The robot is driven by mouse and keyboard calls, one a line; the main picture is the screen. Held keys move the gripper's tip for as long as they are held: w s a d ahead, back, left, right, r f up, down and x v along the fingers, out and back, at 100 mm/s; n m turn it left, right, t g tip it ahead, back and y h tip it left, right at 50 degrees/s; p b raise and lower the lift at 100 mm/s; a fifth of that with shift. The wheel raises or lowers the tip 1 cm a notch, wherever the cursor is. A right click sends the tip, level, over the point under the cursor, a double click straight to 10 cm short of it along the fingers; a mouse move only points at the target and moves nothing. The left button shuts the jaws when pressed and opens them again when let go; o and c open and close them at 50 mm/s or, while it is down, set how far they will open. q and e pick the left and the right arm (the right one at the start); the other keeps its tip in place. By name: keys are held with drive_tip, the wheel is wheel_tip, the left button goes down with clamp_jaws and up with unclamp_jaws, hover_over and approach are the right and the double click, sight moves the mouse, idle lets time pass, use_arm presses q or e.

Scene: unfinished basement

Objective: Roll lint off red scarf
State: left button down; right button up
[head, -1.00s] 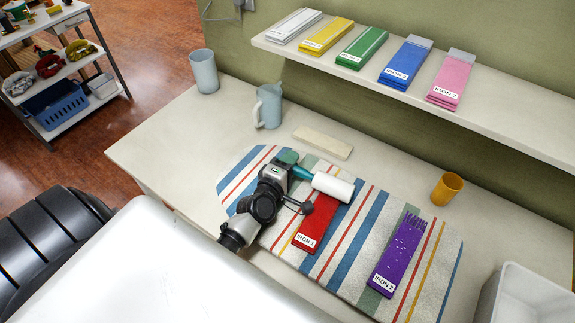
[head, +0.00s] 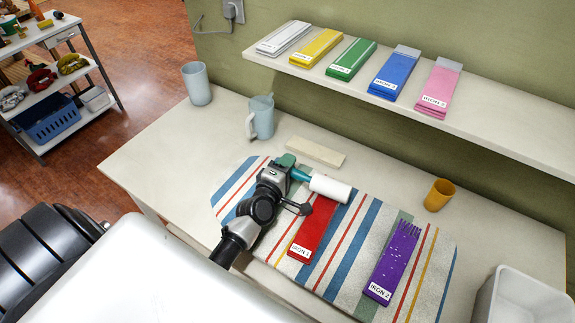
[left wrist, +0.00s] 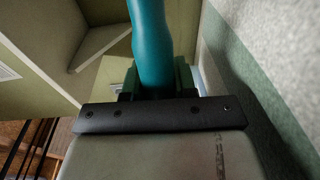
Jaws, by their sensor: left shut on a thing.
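The red scarf (head: 312,232), folded long and labelled IRON 1, lies on the striped board (head: 345,245) on the table. My left gripper (head: 291,168) is shut on the teal handle of the lint roller (head: 330,188). The white roller head is over the far end of the red scarf; I cannot tell whether it touches. The left wrist view shows the teal handle (left wrist: 151,45) between the fingers. A purple scarf (head: 392,262) labelled IRON 2, with pale specks on it, lies to the right on the same board. My right gripper is not in view.
A yellow cup (head: 441,194), a grey-blue mug (head: 261,117), a matching cup (head: 197,84) and a pale flat block (head: 316,151) stand around the board. A white bin (head: 520,300) is at the right. Several folded scarves lie on the wall shelf (head: 480,122).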

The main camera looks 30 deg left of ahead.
use_arm(q)
wheel_tip(320, 180, up, 7)
drive_tip(key=p, duration=0.6)
drive_tip(key=shift+r, duration=0.15)
drive_tip(key=shift+d, duration=0.1)
